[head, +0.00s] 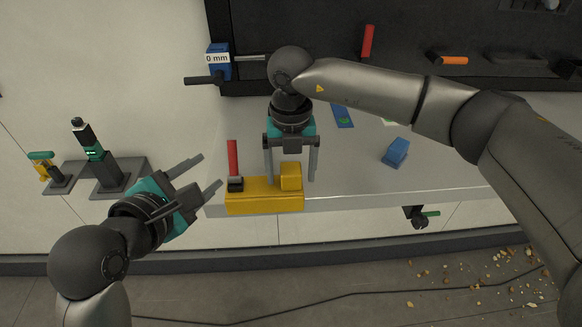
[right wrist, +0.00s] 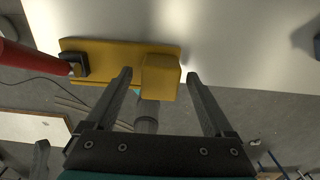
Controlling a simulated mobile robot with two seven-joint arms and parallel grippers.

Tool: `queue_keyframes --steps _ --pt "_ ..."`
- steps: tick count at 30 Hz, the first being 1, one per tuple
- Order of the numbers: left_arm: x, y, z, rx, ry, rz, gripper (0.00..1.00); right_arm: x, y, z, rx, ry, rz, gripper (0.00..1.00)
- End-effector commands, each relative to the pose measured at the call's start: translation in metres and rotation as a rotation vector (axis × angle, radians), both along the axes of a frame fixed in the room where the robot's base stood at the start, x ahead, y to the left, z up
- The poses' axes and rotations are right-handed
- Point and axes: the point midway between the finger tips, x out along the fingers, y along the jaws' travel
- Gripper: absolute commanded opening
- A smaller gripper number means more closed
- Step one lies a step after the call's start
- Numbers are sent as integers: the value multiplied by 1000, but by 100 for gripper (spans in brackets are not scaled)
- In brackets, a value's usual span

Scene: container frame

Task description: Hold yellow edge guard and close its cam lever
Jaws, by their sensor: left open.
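The yellow edge guard (head: 264,196) sits on the front edge of the grey table. It has a raised yellow block (head: 291,176) at its right end and a black pivot (head: 235,184) at its left end. The red cam lever (head: 232,157) points away from the pivot; it also shows in the right wrist view (right wrist: 30,59). My right gripper (head: 291,178) is open, its fingers either side of the raised block with gaps visible in the right wrist view (right wrist: 160,75). My left gripper (head: 210,170) is open and empty, left of the guard and lever.
A blue block (head: 396,151) lies on the table to the right. A blue device reading 0 mm (head: 219,62) is at the back left. A green and black tool (head: 90,141) stands in a grey holder at the left. Rubble (head: 480,280) lies on the floor at the lower right.

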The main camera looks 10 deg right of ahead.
Motion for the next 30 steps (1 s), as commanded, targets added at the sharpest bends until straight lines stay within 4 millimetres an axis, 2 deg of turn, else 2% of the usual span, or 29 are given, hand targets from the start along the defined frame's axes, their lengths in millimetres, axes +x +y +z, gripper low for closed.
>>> queue_keyframes --steps 2,22,30 --pt "0 0 0 0 0 0 50 0 0 0 0 0 0 77" --pt "0 0 0 0 0 0 50 0 0 1 0 0 0 2" --pt "0 0 0 0 0 0 50 0 0 1 0 0 0 0"
